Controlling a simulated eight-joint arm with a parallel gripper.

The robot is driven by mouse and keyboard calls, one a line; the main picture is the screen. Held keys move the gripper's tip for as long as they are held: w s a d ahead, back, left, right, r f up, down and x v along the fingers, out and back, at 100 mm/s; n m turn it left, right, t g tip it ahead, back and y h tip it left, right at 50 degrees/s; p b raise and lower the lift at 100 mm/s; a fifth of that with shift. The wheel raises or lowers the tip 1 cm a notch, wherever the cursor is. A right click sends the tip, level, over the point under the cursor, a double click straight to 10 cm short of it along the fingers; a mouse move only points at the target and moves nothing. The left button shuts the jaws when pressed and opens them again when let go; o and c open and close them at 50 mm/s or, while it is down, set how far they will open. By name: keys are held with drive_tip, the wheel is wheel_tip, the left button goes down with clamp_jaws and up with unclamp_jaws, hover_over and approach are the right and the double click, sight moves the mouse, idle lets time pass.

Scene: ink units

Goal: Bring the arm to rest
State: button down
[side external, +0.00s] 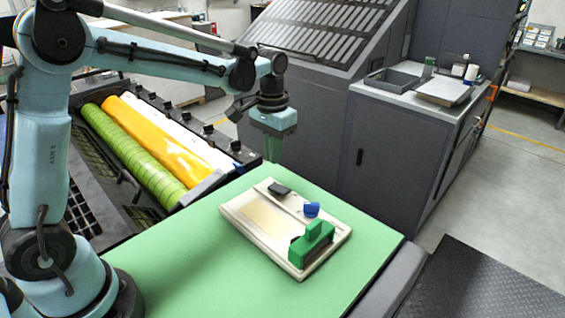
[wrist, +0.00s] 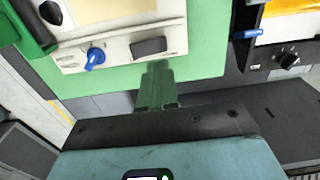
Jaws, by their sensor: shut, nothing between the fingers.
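My gripper (side external: 273,158) hangs above the far edge of the green worktop (side external: 170,245), pointing down and empty. Its two fingers are together; the wrist view shows them shut (wrist: 158,72) with nothing between them. A beige ink unit (side external: 245,222) lies on the worktop in front of and to the right of the gripper. It carries a green handled block (side external: 312,240), a blue knob (side external: 312,209) and a small black block (side external: 280,188). In the wrist view the unit's edge (wrist: 120,52) is beyond the fingertips, apart from them.
A press with green (side external: 130,150) and yellow (side external: 155,138) rollers stands to the left. A large grey cabinet (side external: 385,160) stands behind and right, with a tray (side external: 445,90) and bottles on top. The worktop's near left part is bare.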

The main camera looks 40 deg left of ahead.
drive_tip(key=shift+r, duration=0.25)
drive_tip(key=s+d+r+t, duration=0.1)
drive_tip(key=s+t, duration=0.6)
drive_tip(key=s, duration=0.7)
drive_tip(key=shift+v, duration=0.95)
